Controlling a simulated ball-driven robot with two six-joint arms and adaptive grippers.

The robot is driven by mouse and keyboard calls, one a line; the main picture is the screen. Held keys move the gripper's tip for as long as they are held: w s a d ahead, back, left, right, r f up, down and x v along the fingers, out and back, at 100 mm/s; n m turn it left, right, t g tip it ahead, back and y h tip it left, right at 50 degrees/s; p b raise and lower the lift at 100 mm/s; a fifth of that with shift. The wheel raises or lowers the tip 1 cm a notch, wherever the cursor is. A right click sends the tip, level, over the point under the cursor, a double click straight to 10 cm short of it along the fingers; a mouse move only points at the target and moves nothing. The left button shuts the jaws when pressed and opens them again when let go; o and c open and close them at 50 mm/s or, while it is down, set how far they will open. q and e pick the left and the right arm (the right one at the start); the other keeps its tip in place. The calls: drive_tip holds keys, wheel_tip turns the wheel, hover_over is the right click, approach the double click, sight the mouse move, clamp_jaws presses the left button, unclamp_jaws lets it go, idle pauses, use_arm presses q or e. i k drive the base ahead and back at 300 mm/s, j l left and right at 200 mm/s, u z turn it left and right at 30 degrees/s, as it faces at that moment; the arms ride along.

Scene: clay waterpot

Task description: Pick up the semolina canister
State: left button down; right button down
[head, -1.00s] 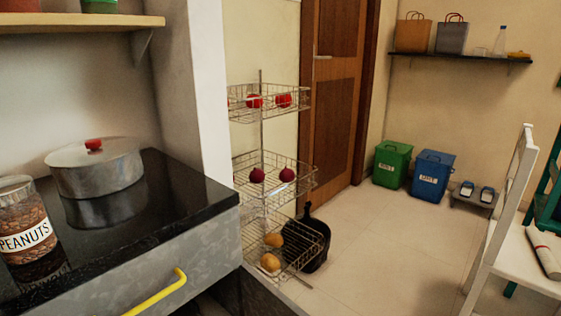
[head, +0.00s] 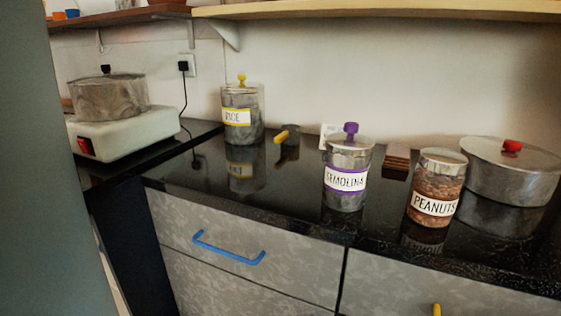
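The semolina canister (head: 347,176) stands upright on the black counter (head: 285,205), right of the middle of the head view. It is a clear jar with a metal-looking lid, a purple knob and a white label edged in purple. The peanuts jar (head: 436,190) stands to its right, a small gap away. Neither of my grippers shows in the head view.
A rice canister (head: 241,115) with a yellow knob stands further left. A pot with a red knob (head: 510,172) is at the right, and another pot (head: 108,97) sits on a white hotplate (head: 120,133) at the left. A shelf (head: 380,10) runs above. Drawers with a blue handle (head: 228,250) lie below the counter.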

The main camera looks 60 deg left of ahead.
sight(349, 153)
drive_tip(key=u, duration=1.35)
